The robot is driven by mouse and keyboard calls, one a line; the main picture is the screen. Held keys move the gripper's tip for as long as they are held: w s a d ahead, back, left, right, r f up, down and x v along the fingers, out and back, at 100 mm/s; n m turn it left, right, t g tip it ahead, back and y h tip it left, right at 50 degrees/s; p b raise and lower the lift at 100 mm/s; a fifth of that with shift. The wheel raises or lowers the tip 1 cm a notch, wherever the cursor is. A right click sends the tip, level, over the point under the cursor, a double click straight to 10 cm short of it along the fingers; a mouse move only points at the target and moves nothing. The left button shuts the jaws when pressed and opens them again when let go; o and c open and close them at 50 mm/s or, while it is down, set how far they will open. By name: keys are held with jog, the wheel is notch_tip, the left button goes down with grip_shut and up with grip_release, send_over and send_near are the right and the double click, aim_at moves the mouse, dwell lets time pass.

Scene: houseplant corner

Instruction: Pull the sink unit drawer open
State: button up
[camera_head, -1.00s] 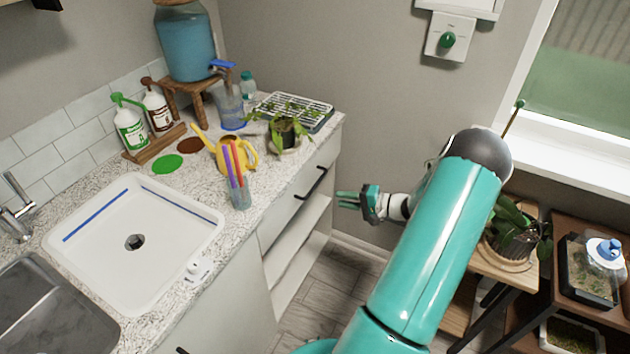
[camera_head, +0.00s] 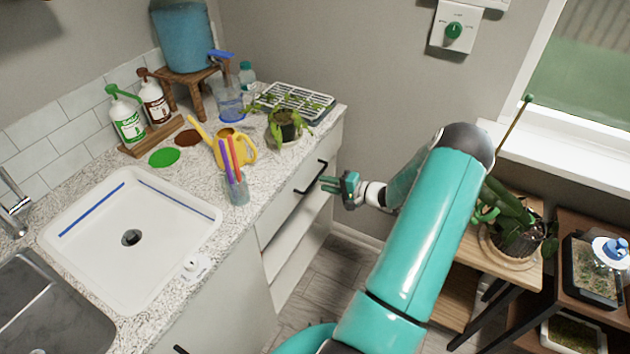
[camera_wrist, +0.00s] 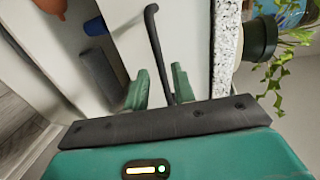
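The sink unit drawer (camera_head: 284,216) is the pale front under the speckled counter, and it looks closed. Its dark bar handle (camera_head: 311,178) runs along the front; the handle also shows in the wrist view (camera_wrist: 156,42). My gripper (camera_head: 325,184) is right by the handle, with its green fingers pointing at the drawer front. In the wrist view my gripper (camera_wrist: 160,88) is open, with one finger on each side of the handle's near part. A gap shows on both sides of the bar, and I cannot tell whether either finger touches it.
Open shelves lie below the drawer; the wrist view shows a dark grey cylinder (camera_wrist: 100,78) there. On the counter stand a yellow watering can (camera_head: 232,150), a cup of coloured sticks (camera_head: 237,190) and a potted plant (camera_head: 284,128). A wooden plant stand (camera_head: 500,262) is at right.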

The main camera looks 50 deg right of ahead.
aim_at(315, 180)
jog(key=x, duration=0.5)
grip_shut()
